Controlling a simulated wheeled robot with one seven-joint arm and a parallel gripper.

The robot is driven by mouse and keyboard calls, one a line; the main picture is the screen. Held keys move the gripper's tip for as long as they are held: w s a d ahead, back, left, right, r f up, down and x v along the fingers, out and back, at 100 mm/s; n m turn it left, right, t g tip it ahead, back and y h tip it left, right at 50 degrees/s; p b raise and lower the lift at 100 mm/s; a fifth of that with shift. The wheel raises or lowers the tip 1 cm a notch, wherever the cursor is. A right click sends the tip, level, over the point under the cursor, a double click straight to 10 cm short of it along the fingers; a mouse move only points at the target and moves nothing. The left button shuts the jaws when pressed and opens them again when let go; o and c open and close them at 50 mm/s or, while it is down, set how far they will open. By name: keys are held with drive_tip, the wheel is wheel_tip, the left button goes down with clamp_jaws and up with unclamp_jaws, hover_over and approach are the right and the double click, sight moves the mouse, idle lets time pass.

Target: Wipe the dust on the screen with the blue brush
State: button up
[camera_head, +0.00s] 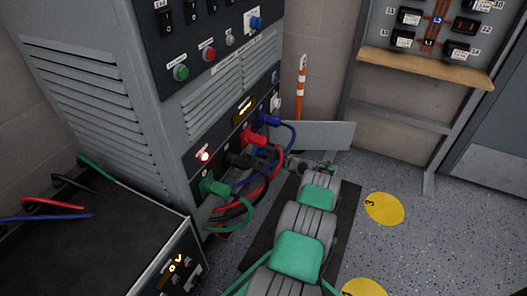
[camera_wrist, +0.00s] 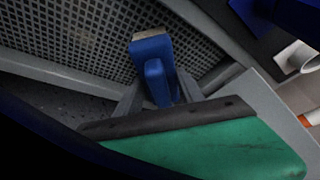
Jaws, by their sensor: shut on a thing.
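A blue brush (camera_wrist: 153,68) with a pale tan end is in the middle of the wrist view. My gripper (camera_wrist: 160,92) is shut on its blue handle, with a grey finger on each side. The brush end points at a dark perforated screen (camera_wrist: 75,42) set in a grey frame; whether it touches cannot be told. Faint pale brownish patches show on the screen. In the head view my arm reaches low beside the grey cabinet (camera_head: 85,95); the brush and the perforated screen cannot be made out there.
Green, black, red and blue plugs with cables (camera_head: 240,165) hang from the cabinet front, close left of my arm. A grey panel (camera_head: 318,135) juts out behind my arm's end. An orange-and-white post (camera_head: 300,90) stands behind. Floor with yellow discs (camera_head: 384,209) is open to the right.

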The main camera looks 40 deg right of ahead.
sight(257, 156)
drive_tip(key=shift+s+a+r+p, duration=0.15)
drive_tip(key=shift+a+r+p, duration=0.05)
drive_tip(key=shift+a+p, duration=0.45)
drive_tip(key=shift+s+a+r+p, duration=0.1)
drive_tip(key=shift+a+r+p, duration=0.05)
drive_tip(key=shift+a+p, duration=0.45)
drive_tip(key=shift+a+f, duration=0.15)
drive_tip(key=shift+a, duration=0.2)
drive_tip(key=shift+c, duration=0.6)
drive_tip(key=shift+s+a+p, duration=0.15)
drive_tip(key=shift+a+p, duration=0.2)
drive_tip(key=shift+p, duration=0.1)
drive_tip(key=shift+c, duration=0.7)
drive_tip(key=s+a+p, duration=0.3)
drive_tip(key=a+p, duration=0.2)
drive_tip(key=a, duration=0.4)
drive_tip(key=shift+s+p, duration=0.3)
drive_tip(key=shift+s, duration=0.05)
drive_tip(key=shift+f, duration=0.15)
drive_tip(key=s+d, duration=0.2)
drive_tip(key=s, duration=0.3)
drive_tip(key=shift+s+b, duration=0.35)
drive_tip(key=shift+b, duration=0.05)
